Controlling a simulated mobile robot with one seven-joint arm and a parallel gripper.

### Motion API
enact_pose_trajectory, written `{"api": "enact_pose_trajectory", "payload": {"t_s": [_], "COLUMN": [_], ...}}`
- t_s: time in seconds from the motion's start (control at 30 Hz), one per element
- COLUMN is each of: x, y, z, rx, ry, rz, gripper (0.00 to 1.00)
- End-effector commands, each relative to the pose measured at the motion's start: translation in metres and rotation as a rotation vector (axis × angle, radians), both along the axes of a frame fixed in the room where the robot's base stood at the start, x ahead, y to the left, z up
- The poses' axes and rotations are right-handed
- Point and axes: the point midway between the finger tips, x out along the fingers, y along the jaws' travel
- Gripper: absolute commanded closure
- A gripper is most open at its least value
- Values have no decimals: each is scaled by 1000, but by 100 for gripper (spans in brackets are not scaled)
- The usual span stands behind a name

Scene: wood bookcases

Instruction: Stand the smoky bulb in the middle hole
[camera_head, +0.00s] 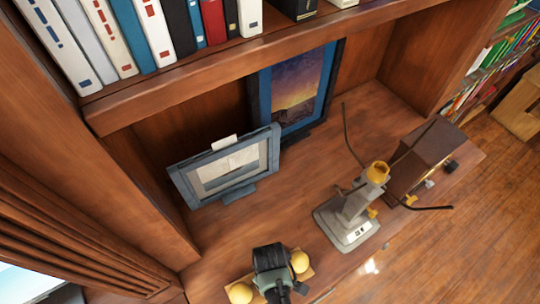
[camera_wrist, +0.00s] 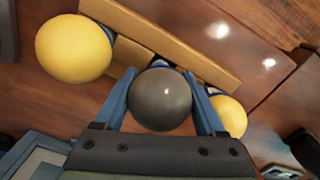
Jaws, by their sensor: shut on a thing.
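The smoky bulb (camera_wrist: 160,100) is a dark grey ball between the two blue fingers of my gripper (camera_wrist: 163,88), which is shut on it. A bit of its blue and white collar shows beyond the ball, over the wooden holder (camera_wrist: 185,48). A dark gap shows in the holder beside the collar. I cannot tell whether the bulb's base is in the middle hole. Yellow bulbs stand at both ends of the holder, one left (camera_wrist: 73,48) and one right (camera_wrist: 228,112). In the head view my gripper (camera_head: 275,285) covers the smoky bulb, between the yellow bulbs (camera_head: 240,293) (camera_head: 300,262).
On the shelf behind stand a grey framed picture (camera_head: 228,166) and a blue framed picture (camera_head: 295,95). A grey device with a yellow top (camera_head: 352,215) and a dark brown box (camera_head: 425,160) stand to the right. Bare wood (camera_head: 250,225) lies behind my gripper.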

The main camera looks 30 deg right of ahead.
Motion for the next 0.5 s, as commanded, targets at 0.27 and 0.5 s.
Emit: {"api": "enact_pose_trajectory", "payload": {"t_s": [0.27, 0.5], "x": [0, 0], "y": [0, 0], "z": [-6, -11], "rx": [0, 0], "ry": [0, 0], "rz": [0, 0], "gripper": [57, 57]}}
